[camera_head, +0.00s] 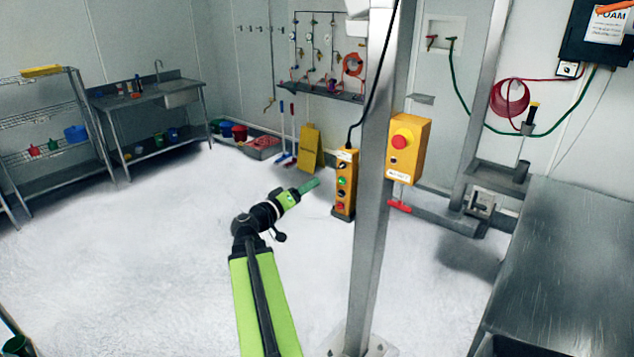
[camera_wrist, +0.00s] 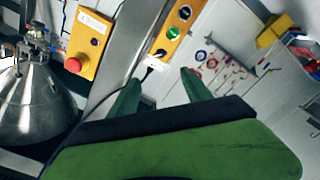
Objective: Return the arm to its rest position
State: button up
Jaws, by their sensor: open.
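My gripper (camera_head: 309,186) is at the end of my green and black arm, which reaches forward over the white floor in the head view. It also shows in the wrist view (camera_wrist: 160,95), where its two green fingers are apart with nothing held between them. In the head view the gripper is left of a yellow control box (camera_head: 344,184) with several buttons, which hangs from a black cable. In the wrist view this box (camera_wrist: 176,35) appears beyond and above the fingers, with a green-lit button. I cannot tell the exact distance from the fingers to the box.
A steel post (camera_head: 372,200) stands right of my arm, carrying a yellow emergency-stop box (camera_head: 407,149). A steel table (camera_head: 570,265) is at the right. A metal cone-shaped vessel (camera_wrist: 38,105) shows in the wrist view. The floor (camera_head: 130,250) left of my arm is clear.

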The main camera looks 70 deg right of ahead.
jog(key=shift+w+a, duration=0.1)
jog(key=shift+a, duration=0.3)
jog(key=shift+w, duration=0.1)
jog(key=w+a+f+n+t+y, duration=0.1)
jog(key=w+a+f+n+t, duration=0.15)
jog(key=w+a, duration=0.75)
jog(key=w+a+f+n+t, duration=0.1)
jog(key=w+a+t, duration=0.3)
jog(key=w+a, duration=0.5)
jog(key=w+a+f+n+t+y, duration=0.1)
jog(key=w+a+f+y, duration=0.2)
jog(key=w+a+f, duration=0.35)
jog(key=w+a+f+n+t+y, duration=0.1)
jog(key=w+a+f+y, duration=0.2)
jog(key=a, duration=0.7)
jog(key=s+a+f+n+g+y, duration=0.1)
jog(key=s+a+f+n+y, duration=0.1)
jog(key=a, duration=0.7)
jog(key=s+a+f+n+g+y, duration=0.1)
jog(key=s+a+f+n+y, duration=0.1)
jog(key=a+f+y, duration=0.3)
jog(key=s+a+f+n+g+y, duration=0.2)
jog(key=a+f+y, duration=0.1)
jog(key=a, duration=1)
jog(key=shift+s+f, duration=0.2)
jog(key=shift+f, duration=0.2)
